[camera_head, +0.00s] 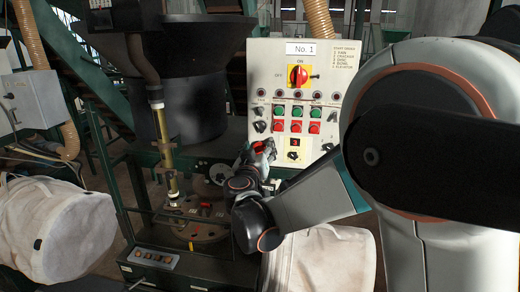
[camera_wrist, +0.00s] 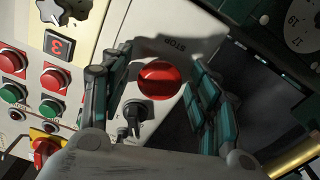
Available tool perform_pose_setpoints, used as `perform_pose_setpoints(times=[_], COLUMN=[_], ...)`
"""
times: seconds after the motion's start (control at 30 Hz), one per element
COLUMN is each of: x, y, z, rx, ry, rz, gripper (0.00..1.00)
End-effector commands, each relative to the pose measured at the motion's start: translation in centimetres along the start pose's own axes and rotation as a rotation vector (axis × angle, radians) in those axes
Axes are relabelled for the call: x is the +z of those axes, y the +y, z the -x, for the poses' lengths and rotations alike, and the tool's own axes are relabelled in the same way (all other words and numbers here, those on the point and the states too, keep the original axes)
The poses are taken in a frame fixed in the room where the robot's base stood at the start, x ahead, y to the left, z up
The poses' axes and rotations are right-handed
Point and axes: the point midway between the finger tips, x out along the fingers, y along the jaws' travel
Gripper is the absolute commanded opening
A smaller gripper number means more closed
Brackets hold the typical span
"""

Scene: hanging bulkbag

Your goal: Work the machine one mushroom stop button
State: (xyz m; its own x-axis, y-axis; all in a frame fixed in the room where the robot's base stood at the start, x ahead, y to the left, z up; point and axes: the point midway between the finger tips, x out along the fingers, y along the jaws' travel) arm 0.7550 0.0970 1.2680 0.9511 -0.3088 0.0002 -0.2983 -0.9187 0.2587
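The red mushroom stop button (camera_wrist: 160,80) sits on the pale panel below a "STOP" label, shown rotated in the wrist view. In the head view the red button (camera_head: 259,147) shows at the lower left of the machine one panel, partly covered by my gripper. My gripper (camera_wrist: 154,66) is open, with one finger on each side of the button in the wrist view. Nothing is held between the fingers. I cannot tell whether a finger touches the panel. In the head view my gripper (camera_head: 262,158) is small and partly hidden by my wrist.
The panel (camera_head: 262,50), marked "No. 1", carries a red-yellow main switch (camera_head: 298,76) and several green and red push buttons. A black selector (camera_wrist: 133,116) is close beside the stop button.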

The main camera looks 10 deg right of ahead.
Motion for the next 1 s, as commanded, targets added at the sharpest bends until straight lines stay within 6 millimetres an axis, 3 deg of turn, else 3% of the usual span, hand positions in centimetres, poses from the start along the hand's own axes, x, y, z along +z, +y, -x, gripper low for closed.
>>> perform_pose_setpoints(times=[0.03, 0.2, 0.23, 0.5, 0.7, 0.73, 0.8, 1.0], x=[0.0, 0.0, 0.0, 0.0, 0.0, 0.0, 0.0, 0.0], y=[0.0, 0.0, 0.0, 0.0, 0.0, 0.0, 0.0, 0.0], z=[0.0, 0.0, 0.0, 1.3, 1.3, 1.3, 1.3, 1.2], rx=[0.000, 0.000, 0.000, -0.001, 0.000, 0.000, 0.000, 0.000], ry=[0.000, 0.000, 0.000, 0.000, 0.000, 0.000, 0.000, 0.000], rz=[0.000, 0.000, 0.000, 0.000, 0.000, 0.000, 0.000, 0.000], gripper=[0.43, 0.04, 0.00, 0.00, 0.00, 0.42, 0.56, 0.56])
